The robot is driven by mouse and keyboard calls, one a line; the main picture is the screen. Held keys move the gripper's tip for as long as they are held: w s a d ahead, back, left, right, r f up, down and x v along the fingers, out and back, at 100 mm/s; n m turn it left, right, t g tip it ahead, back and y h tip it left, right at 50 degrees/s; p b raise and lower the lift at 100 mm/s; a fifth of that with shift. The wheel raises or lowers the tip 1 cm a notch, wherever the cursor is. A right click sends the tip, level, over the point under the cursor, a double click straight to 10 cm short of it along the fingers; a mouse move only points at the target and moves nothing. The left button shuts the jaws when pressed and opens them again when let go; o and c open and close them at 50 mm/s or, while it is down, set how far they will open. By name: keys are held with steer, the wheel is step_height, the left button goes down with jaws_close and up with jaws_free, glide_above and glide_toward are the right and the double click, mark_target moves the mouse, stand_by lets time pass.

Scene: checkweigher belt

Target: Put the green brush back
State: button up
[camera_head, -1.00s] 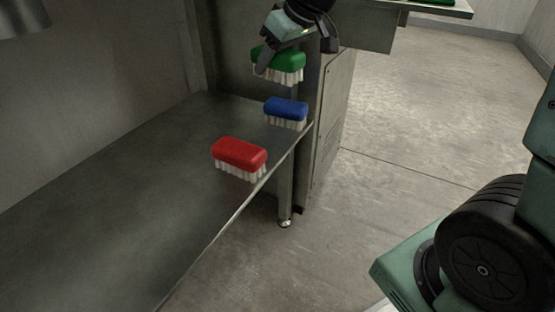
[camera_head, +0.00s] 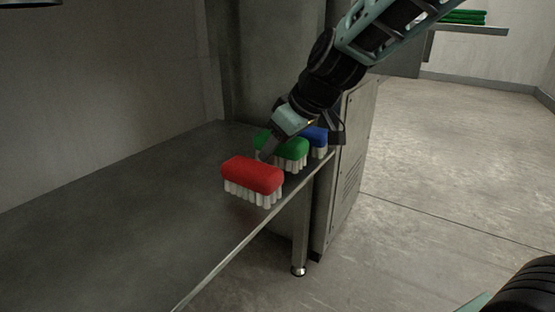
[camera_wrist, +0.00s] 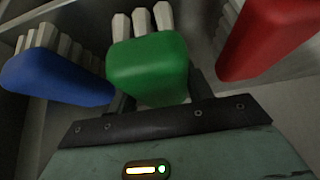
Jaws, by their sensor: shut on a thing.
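The green brush (camera_head: 282,146) has a green back and white bristles pointing down. My gripper (camera_head: 279,144) is shut on it from above, between the red brush and the blue brush. In the wrist view the green brush (camera_wrist: 150,68) sits in the jaws, with the blue brush on one side and the red brush on the other. In the head view the green brush partly hides the blue one, and the red brush overlaps its near side. I cannot tell whether its bristles touch the metal shelf (camera_head: 120,215).
The red brush (camera_head: 252,175) stands nearer on the shelf and the blue brush (camera_head: 318,138) farther back, both close to the shelf's right edge. A metal cabinet (camera_head: 345,170) stands beyond it. The left part of the shelf is clear. Green items (camera_head: 465,17) lie on a far ledge.

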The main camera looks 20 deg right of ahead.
steer(key=shift+f, duration=0.8)
steer(key=shift+r, duration=0.1)
steer(key=o, duration=1)
steer(key=shift+c, duration=0.2)
